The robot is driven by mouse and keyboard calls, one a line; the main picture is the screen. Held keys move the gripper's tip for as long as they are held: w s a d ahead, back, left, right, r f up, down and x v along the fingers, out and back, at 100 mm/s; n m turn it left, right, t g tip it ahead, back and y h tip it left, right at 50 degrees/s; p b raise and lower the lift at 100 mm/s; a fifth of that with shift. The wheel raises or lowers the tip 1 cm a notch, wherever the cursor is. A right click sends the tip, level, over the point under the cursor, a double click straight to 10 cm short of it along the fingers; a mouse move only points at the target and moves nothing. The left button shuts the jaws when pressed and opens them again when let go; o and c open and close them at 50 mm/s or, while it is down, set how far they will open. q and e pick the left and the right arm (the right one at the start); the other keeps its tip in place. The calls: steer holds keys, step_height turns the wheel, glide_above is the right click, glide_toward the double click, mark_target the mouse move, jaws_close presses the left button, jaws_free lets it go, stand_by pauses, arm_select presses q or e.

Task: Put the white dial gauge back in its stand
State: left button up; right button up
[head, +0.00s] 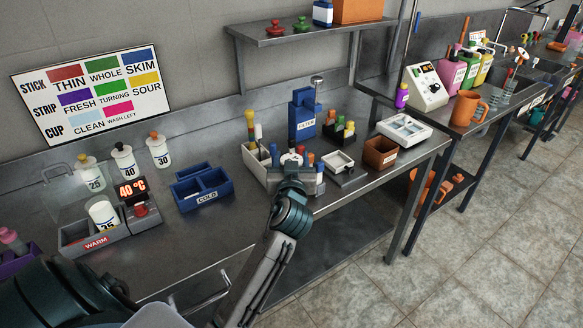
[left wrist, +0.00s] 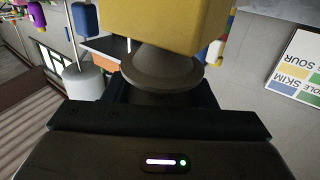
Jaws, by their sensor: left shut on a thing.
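My left gripper (head: 292,174) is over the bench among small coloured pieces. In the left wrist view, which looks upside down, its dark jaws are shut on a grey flanged knob (left wrist: 162,72) joined to a yellow block-shaped body (left wrist: 165,22). In the head view my arm hides most of the held thing. A small white piece (head: 291,159) shows just beyond the gripper. I cannot tell whether it is the white dial gauge, and its stand cannot be singled out. My right gripper is out of view.
A white caddy (head: 256,165), blue FILTER unit (head: 303,117), small white box (head: 338,161) and brown box (head: 380,152) crowd around the gripper. A blue COLD tray (head: 200,190) and WARM unit (head: 95,238) stand left. Bare bench lies between the COLD tray and front edge.

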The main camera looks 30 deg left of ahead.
arm_select(q)
steer(key=shift+f, duration=0.8)
steer(key=shift+s+f, duration=0.1)
steer(key=shift+f, duration=0.2)
steer(key=o, duration=1.2)
steer(key=shift+o, duration=0.2)
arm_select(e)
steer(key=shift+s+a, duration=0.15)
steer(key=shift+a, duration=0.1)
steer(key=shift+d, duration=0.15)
